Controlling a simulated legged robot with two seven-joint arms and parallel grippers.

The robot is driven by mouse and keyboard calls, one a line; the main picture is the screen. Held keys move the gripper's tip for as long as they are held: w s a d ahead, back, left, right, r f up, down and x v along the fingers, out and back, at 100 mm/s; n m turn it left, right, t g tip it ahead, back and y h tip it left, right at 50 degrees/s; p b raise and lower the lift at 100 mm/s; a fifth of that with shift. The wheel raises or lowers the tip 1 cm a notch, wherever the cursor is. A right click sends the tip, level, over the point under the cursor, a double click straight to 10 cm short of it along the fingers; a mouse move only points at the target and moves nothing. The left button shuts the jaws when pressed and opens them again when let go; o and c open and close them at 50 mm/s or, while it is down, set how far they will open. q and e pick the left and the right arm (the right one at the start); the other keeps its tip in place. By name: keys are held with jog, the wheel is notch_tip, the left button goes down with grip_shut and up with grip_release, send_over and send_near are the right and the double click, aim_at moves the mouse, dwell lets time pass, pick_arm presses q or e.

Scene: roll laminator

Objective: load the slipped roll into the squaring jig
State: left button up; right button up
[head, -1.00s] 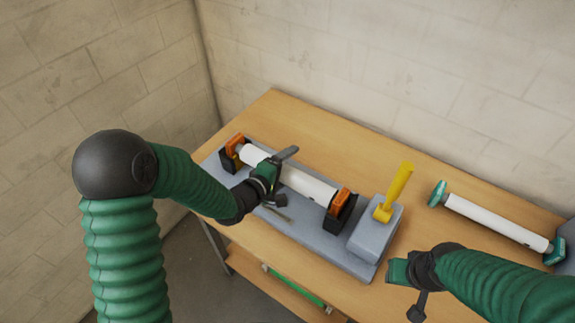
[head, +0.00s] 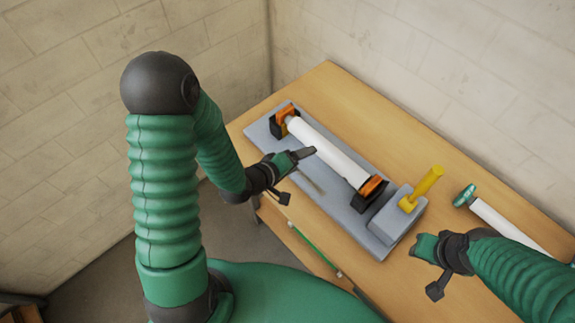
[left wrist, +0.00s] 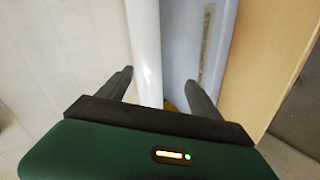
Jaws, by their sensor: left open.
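A white roll (head: 330,152) lies along the grey jig base (head: 345,215), its ends at two black holders with orange clamps, the far-left one (head: 284,120) and the near-right one (head: 370,190). I cannot tell how deep the ends sit. My left gripper (head: 297,173) is open and empty on the near side of the roll, apart from it in the head view. The left wrist view shows the roll (left wrist: 146,50) beyond the spread fingers (left wrist: 158,82). My right gripper (head: 430,267) is near the table's front edge, away from the jig; its jaws are unclear.
A grey block with a yellow handle (head: 422,188) stands at the base's right end. Another white roll (head: 500,225) with a teal end lies further right, partly hidden by my right arm. The table (head: 395,130) behind the jig is clear. Walls stand behind and left.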

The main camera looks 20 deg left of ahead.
pick_arm(q)
jog(key=s+a+r+m+g+y+b, duration=0.1)
jog(key=s+m+g+y, duration=0.3)
jog(key=s+m+g, duration=0.4)
jog(key=s+m+b, duration=0.1)
jog(key=s+m, duration=0.1)
jog(key=s, duration=0.3)
jog(key=shift+s+a+r+m+b, duration=0.3)
jog(key=shift+s+a+r, duration=0.05)
jog(key=shift+s, duration=0.05)
pick_arm(e)
jog(key=f, duration=0.2)
jog(key=shift+s+d+f, duration=0.2)
jog(key=shift+f, duration=0.1)
jog(key=shift+d, duration=0.1)
